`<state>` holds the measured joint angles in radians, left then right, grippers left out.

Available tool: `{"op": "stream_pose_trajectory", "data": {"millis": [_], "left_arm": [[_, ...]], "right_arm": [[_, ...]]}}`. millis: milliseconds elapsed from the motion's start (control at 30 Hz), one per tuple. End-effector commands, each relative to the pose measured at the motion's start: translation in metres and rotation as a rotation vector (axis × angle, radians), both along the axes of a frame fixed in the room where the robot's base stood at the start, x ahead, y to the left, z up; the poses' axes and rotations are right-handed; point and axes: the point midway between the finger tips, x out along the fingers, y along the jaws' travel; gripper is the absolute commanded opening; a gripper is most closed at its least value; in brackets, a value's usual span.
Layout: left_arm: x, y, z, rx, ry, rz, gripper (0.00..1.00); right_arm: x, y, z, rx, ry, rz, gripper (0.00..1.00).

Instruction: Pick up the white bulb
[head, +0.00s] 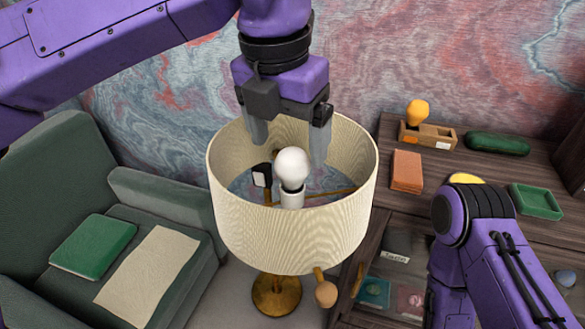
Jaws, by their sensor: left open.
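The white bulb (292,168) stands upright in its socket inside a cream lampshade (295,238) with an open top. My left gripper (289,145) points down into the shade from above. Its two grey fingers are spread apart, one on the left and one on the right of the bulb's top in the picture. I cannot tell whether they touch it. The gripper is open and holds nothing. My right arm shows at the lower right, but its gripper is not in view.
A brass lamp base (277,294) stands below the shade. A green armchair (60,180) is at left.

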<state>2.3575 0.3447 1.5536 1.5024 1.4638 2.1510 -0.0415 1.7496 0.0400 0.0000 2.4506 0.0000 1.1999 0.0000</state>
Motion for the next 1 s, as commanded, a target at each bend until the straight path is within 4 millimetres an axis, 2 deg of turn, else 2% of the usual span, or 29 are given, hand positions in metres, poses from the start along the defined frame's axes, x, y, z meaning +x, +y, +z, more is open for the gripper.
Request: {"op": "stream_pose_trajectory", "data": {"millis": [200, 467, 600, 633, 667, 1000], "left_arm": [[0.002, -0.006, -0.035, 0.001, 0.003, 0.000, 0.86], [0.003, -0.006, -0.040, 0.000, 0.001, 0.003, 0.86], [0.003, -0.006, -0.040, 0.000, 0.001, 0.003, 0.41], [0.003, -0.006, -0.040, 0.000, 0.001, 0.003, 0.31], [0.003, -0.006, -0.040, 0.000, 0.001, 0.003, 0.27], [0.003, -0.006, -0.039, 0.000, 0.001, 0.003, 0.27]], "right_arm": [[0.001, 0.000, 0.007, 0.000, -0.001, 0.000, 0.43], [0.000, 0.000, 0.007, -0.001, -0.001, 0.000, 0.43], [0.000, 0.000, 0.007, -0.001, -0.001, 0.000, 0.43], [0.000, 0.000, 0.007, -0.001, -0.001, 0.000, 0.43], [0.000, 0.000, 0.007, -0.001, -0.001, 0.000, 0.43], [0.000, 0.000, 0.006, -0.001, -0.001, 0.000, 0.43]]}}
